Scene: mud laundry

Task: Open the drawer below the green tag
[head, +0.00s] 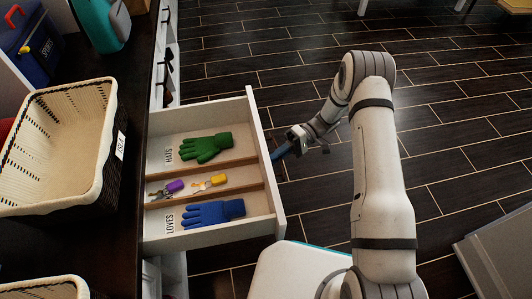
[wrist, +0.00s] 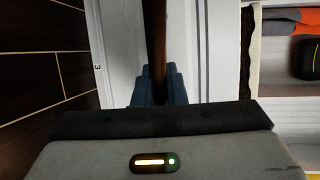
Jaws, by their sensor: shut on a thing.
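A white drawer (head: 268,185) stands pulled out from the cabinet in the head view, its inside showing from above. My gripper (head: 280,152) is at the outer side of the drawer front. In the wrist view the blue fingers of my gripper (wrist: 158,86) are shut around a dark brown bar handle (wrist: 157,40), which runs along the white drawer front (wrist: 119,45). The handle is hidden behind the drawer front in the head view. No green tag shows in either view.
The drawer holds a green glove (head: 206,148), a blue glove (head: 212,213) and keys with purple (head: 174,187) and yellow (head: 218,180) tags between wooden dividers. A wicker basket (head: 110,130) stands on the dark countertop (head: 133,150). Dark tiled floor (head: 300,60) is open beyond the drawer.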

